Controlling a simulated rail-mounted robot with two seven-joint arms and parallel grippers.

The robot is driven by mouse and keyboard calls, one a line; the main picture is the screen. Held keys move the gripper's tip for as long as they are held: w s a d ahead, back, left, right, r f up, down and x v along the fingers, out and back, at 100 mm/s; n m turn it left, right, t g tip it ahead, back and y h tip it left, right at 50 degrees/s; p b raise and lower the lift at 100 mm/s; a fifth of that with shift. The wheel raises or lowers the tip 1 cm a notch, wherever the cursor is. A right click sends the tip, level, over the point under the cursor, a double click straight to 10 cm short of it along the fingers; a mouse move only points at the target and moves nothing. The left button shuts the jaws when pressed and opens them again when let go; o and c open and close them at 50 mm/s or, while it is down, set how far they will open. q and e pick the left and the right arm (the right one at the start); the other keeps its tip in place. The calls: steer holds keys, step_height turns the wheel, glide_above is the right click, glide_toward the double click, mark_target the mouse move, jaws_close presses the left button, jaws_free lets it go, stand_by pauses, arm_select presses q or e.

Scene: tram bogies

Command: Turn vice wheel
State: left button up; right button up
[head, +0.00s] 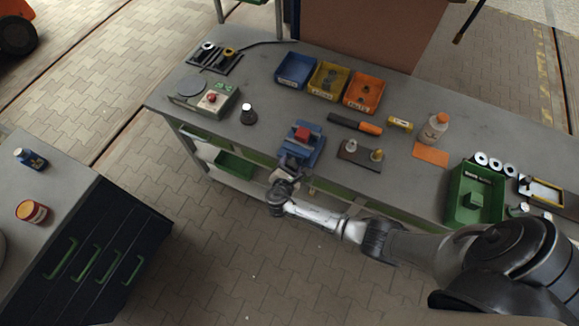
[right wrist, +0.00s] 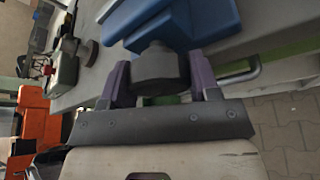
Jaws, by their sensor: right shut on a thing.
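The blue vice (head: 301,151) stands at the front edge of the grey workbench, with a red block (head: 302,135) at its jaws. My right gripper (head: 287,174) is at the vice's front side, just off the bench edge. In the right wrist view, the purple fingers of this gripper (right wrist: 158,83) sit on either side of a dark grey round part, the vice wheel (right wrist: 156,70), and are shut on it. The blue vice body (right wrist: 190,22) shows just beyond the wheel. In the head view the wheel is mostly hidden by the gripper. My left gripper is not in view.
Blue, yellow and orange bins (head: 329,80) stand behind the vice. A control box with a red button (head: 211,98) is to its left. A dark plate with small fittings (head: 360,155) is to its right. The paved floor (head: 250,250) before the bench is clear.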

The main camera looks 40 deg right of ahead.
steer(key=m+b, duration=0.1)
steer(key=m+t+b, duration=0.1)
steer(key=shift+f+m+t+b, duration=0.2)
steer(key=shift+m+t+b, duration=0.1)
steer(key=shift+m+b, duration=0.1)
steer(key=m+t+b, duration=0.1)
steer(key=m+b, duration=0.1)
steer(key=b, duration=0.2)
steer(key=shift+r+m, duration=0.1)
steer(key=shift+m, duration=0.3)
steer(key=shift+r+t+b, duration=0.1)
steer(key=shift+t+b, duration=0.2)
steer(key=shift+t, duration=0.1)
steer(key=shift+m, duration=0.3)
steer(key=o, duration=0.9)
